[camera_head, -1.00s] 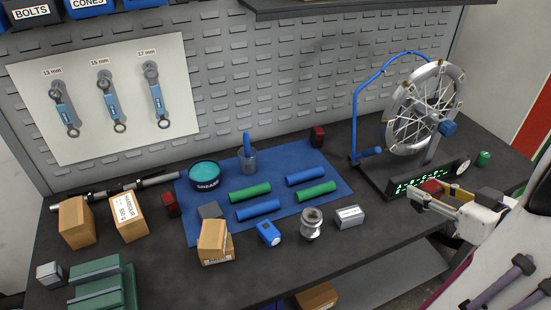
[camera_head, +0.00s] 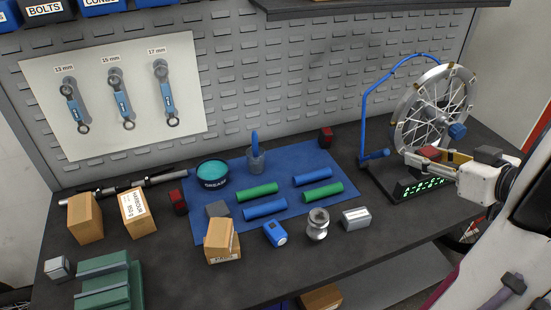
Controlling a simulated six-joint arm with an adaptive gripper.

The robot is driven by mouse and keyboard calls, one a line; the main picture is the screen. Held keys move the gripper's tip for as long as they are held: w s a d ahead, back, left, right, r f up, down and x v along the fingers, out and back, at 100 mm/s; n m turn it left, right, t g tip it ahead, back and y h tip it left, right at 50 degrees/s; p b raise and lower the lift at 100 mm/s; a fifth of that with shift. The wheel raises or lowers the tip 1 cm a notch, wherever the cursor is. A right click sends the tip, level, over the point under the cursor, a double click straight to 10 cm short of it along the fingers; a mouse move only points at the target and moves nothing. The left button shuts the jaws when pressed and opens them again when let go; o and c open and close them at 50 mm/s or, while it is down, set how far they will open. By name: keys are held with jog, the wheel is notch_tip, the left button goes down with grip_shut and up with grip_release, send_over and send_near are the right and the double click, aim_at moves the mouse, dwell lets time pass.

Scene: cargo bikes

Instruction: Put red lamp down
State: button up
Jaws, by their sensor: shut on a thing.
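My gripper (camera_head: 426,161) is at the right, shut on a red lamp (camera_head: 430,153). It holds the lamp in front of the wheel stand, above the green-lit display (camera_head: 421,187). The fingers hide part of the lamp, so its full shape does not show. A third red lamp (camera_head: 178,201) stands by the mat's left edge.
The blue mat (camera_head: 287,204) bears green and blue grips, a grease tub (camera_head: 213,173) and a cup (camera_head: 256,161). A spoked wheel (camera_head: 434,105) on its stand rises close behind my gripper. Cardboard boxes (camera_head: 85,218) stand at the left. Bare bench lies right of the mat.

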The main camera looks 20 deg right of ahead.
jog(key=w+a+n+y, duration=0.1)
jog(key=w+a, duration=0.5)
jog(key=w, duration=0.4)
jog(key=w+a+r+n+y, duration=0.1)
jog(key=w+a+y, duration=0.1)
jog(key=w+a, duration=0.55)
jog(key=w+a+n+y, duration=0.15)
jog(key=w+a, duration=0.35)
jog(key=w, duration=0.7)
jog(key=w+a+n+g+y, duration=0.1)
jog(key=w+a, duration=0.3)
jog(key=a, duration=0.7)
jog(key=w+a+n+g+y, duration=0.1)
jog(key=w+a, duration=0.3)
jog(key=a, duration=0.6)
jog(key=s+a+f+n+g+y, duration=0.1)
jog(key=s+a, duration=0.2)
jog(key=a, duration=1.6)
jog(key=s+a+n+g+y, duration=0.1)
jog(key=s+a+n, duration=0.15)
jog(key=a, duration=1.65)
jog(key=shift+m, duration=0.4)
jog(key=shift+d+f, duration=0.15)
jog(key=shift+f, duration=1.1)
jog(key=shift+d+f, duration=0.1)
jog(key=shift+f, duration=1.15)
jog(key=shift+f, duration=0.1)
jog(key=shift+f, duration=3.05)
